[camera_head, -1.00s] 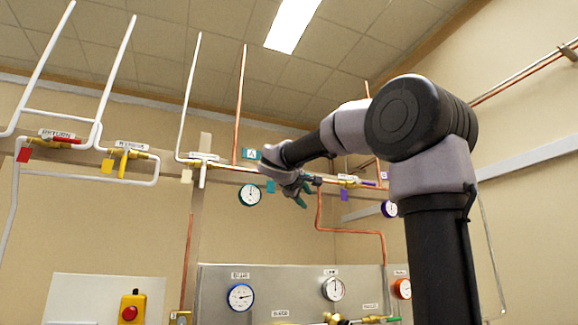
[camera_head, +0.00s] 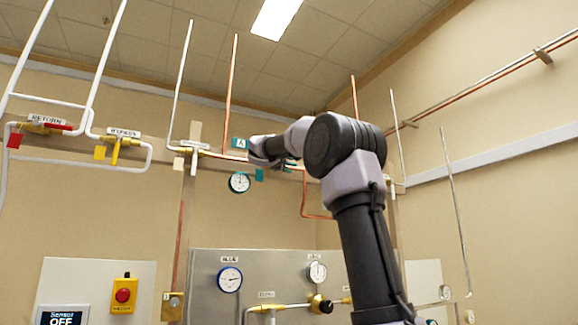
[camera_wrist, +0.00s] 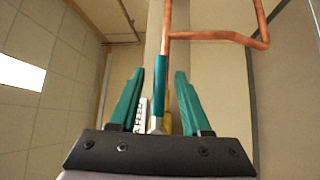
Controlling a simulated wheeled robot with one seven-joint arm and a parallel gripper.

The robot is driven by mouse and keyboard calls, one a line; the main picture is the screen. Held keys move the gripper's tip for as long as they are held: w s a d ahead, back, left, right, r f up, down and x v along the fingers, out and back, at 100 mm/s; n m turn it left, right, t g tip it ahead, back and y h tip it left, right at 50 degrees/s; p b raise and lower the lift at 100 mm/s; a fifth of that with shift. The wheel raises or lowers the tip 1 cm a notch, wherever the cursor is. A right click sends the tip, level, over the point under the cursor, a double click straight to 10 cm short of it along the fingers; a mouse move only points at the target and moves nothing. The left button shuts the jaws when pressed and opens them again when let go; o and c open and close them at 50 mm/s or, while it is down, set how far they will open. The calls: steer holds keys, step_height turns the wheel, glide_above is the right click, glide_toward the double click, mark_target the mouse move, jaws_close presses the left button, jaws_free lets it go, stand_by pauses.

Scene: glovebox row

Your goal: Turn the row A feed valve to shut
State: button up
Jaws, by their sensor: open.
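The row A feed valve shows in the wrist view as a lever with a teal sleeve (camera_wrist: 161,82) and a bare metal neck, beside a white "A FEED" label (camera_wrist: 140,116). The lever looks in line with the copper pipe. My gripper (camera_wrist: 157,84) is open, with a teal finger on each side of the lever. I cannot tell whether either finger touches it. In the head view a teal "A" plate (camera_head: 239,143) and a teal tag (camera_head: 259,175) mark this row. My arm hides the valve and most of my gripper there.
A gauge (camera_head: 239,183) hangs below the row A pipe. To the left are the bypass valve (camera_head: 115,151) and the return valve (camera_head: 45,127). Below stand a steel panel with gauges (camera_head: 230,279), a yellow box with a red button (camera_head: 124,294) and a sensor screen (camera_head: 62,316).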

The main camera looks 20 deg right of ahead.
steer(key=shift+w+d, duration=0.25)
steer(key=shift+d, duration=0.05)
jaws_close()
stand_by(1.3)
